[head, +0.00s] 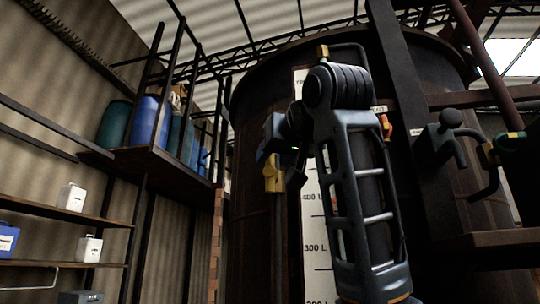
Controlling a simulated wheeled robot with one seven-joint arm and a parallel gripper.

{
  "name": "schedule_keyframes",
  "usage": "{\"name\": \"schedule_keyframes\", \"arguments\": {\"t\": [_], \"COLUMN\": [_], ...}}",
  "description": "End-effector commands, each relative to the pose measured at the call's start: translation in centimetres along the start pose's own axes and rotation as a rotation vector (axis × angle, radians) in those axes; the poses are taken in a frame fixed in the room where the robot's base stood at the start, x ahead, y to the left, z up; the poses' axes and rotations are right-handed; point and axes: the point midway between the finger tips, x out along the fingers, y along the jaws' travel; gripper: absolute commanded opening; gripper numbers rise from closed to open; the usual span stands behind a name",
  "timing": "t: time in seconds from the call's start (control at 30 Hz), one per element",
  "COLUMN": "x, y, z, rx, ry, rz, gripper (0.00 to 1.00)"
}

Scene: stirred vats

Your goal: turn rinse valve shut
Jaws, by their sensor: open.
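My arm rises in front of the vat (262,240) and hides much of its middle. My gripper (283,168) is at the arm's far end, left of the arm's upper joint; its jaws are open, and I see nothing held in them. A yellow piece (274,174) shows right at the gripper, above a thin vertical pipe; I cannot tell if they touch. An orange-red valve handle (386,127) shows just right of my arm, under a small, partly hidden label. I cannot tell for certain which fitting is the rinse valve.
A dark tap with a round knob (450,118) and pipework stand at the right. A volume scale (310,190) runs down the vat. At the left, blue drums (147,121) stand on a high platform, and lower shelves (70,213) hold white containers (72,197).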

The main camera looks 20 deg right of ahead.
Motion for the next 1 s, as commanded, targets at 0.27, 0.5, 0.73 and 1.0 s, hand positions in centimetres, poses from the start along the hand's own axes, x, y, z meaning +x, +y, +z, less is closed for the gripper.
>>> {"name": "schedule_keyframes", "arguments": {"t": [0.27, 0.5, 0.73, 1.0], "x": [2.8, 3.0, 3.0, 3.0], "y": [0.0, 0.0, 0.0, 0.0], "z": [0.0, 0.0, 0.0, 0.0], "rx": [0.000, 0.000, 0.000, 0.000], "ry": [-0.001, 0.001, 0.001, 0.001], "rz": [0.000, 0.000, 0.000, 0.000], "gripper": [0.42, 0.42, 0.26, 0.00]}}
